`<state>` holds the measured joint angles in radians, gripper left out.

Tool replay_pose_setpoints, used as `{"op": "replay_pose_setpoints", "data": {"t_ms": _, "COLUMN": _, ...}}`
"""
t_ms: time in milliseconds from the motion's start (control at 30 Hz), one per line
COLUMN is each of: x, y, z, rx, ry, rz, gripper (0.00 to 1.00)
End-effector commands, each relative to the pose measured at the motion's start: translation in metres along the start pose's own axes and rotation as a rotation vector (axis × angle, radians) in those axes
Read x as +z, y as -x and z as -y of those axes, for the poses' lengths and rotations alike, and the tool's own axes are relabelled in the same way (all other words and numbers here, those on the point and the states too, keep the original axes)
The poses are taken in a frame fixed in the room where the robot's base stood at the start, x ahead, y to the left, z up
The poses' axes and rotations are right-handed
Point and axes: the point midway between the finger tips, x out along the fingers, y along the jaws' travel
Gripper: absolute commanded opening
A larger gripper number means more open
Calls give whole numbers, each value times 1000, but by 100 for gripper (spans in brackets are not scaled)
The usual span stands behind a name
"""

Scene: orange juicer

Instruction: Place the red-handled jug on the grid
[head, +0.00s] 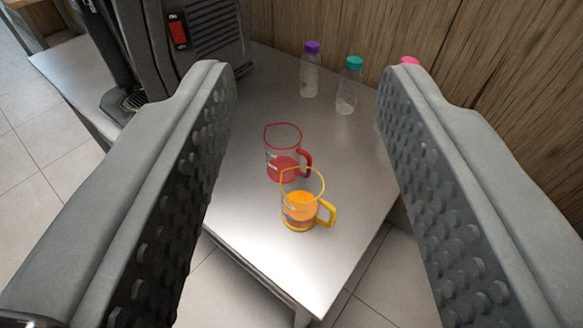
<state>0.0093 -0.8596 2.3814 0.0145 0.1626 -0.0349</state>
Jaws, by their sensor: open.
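The red-handled jug (283,152) is clear, with a red rim, a red handle on its right and red contents low inside. It stands upright on the metal table, and its lower part is partly covered by the yellow-handled jug in front. My gripper (310,95) is open, its two grey studded fingers wide apart at left and right of the picture. Both jugs show in the gap between the fingers, and nothing is held. The grid (128,100) appears to be the dark drip tray at the foot of the machine at the upper left.
The yellow-handled jug (300,208) with orange contents stands close in front of the red one. Clear bottles with purple (310,72), teal (349,88) and pink caps stand at the back by the wooden wall. The table (285,268) is bare towards its front corner.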

Motion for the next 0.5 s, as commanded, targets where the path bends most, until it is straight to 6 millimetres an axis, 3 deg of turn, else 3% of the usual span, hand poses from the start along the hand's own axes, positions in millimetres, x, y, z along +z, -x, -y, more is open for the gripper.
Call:
{"op": "replay_pose_setpoints", "data": {"t_ms": 100, "x": 11, "y": -31, "z": -4, "rx": 5, "ry": 30, "rz": 104, "gripper": 23}}
{"op": "replay_pose_setpoints", "data": {"t_ms": 500, "x": 63, "y": -127, "z": -19, "rx": -36, "ry": 126, "rz": 481, "gripper": 23}}
